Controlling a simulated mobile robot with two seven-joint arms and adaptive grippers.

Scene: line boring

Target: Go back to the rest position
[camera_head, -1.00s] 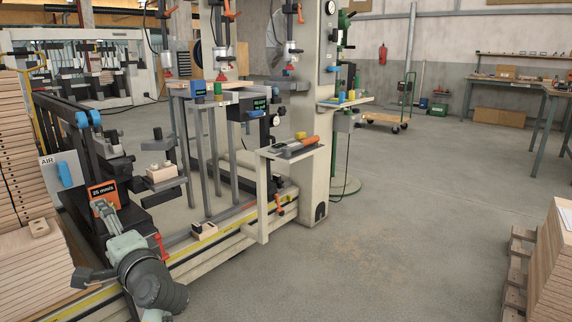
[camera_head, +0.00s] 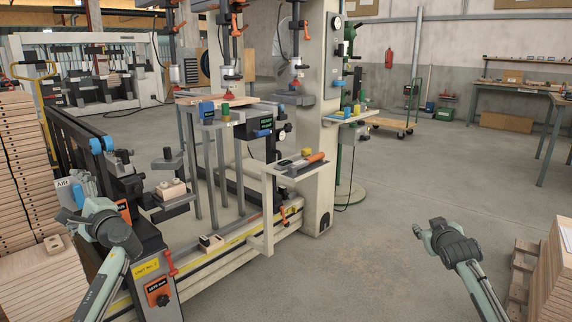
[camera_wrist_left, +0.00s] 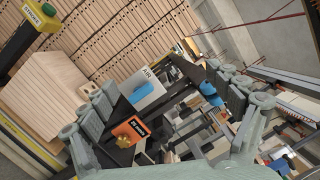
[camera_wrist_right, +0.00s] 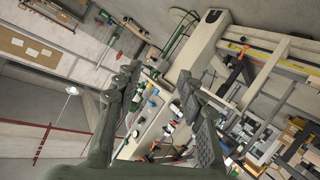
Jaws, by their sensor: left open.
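My left gripper (camera_head: 74,216) is in front of the boring machine's left end in the head view, with its arm rising from below. In the left wrist view its fingers (camera_wrist_left: 168,82) are spread, with no object between them. My right gripper (camera_head: 418,230) is over the open floor at the right of the head view, clear of the machine. In the right wrist view its fingers (camera_wrist_right: 158,76) stand apart with nothing held. A pale wooden block (camera_head: 172,189) sits on a dark support of the machine, apart from both grippers.
Stacked boards (camera_head: 20,160) stand at the left, near my left arm. A board stack on a pallet (camera_head: 548,275) is close right of my right arm. A small shelf (camera_head: 285,170) holds an orange-handled tool. The middle floor is clear.

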